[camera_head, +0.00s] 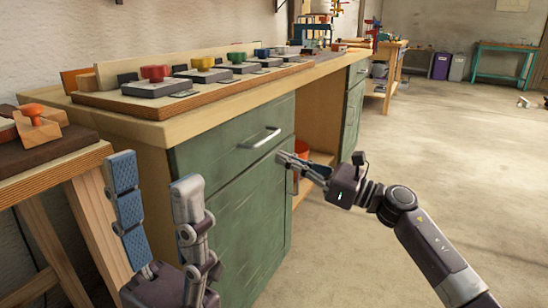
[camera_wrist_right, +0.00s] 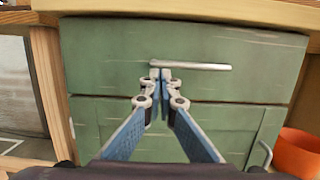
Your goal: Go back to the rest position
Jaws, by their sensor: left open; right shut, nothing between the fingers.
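My left gripper (camera_head: 160,185) is open and empty at the lower left in the head view, with its fingers pointing up in front of the workbench. My right gripper (camera_head: 281,155) is shut with nothing in it, in front of the green cabinet (camera_head: 232,165) just below the drawer handle (camera_head: 262,138). In the right wrist view, the shut fingertips (camera_wrist_right: 160,68) appear at the left end of the silver handle (camera_wrist_right: 200,66); I cannot tell whether they touch it. The green drawer (camera_wrist_right: 110,50) looks closed.
A wooden worktop (camera_head: 240,92) above the cabinet bears a row of coloured knobs on dark blocks. A small wooden table (camera_head: 60,160) stands at the left. An orange bucket (camera_wrist_right: 298,152) sits in the open bay to the right.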

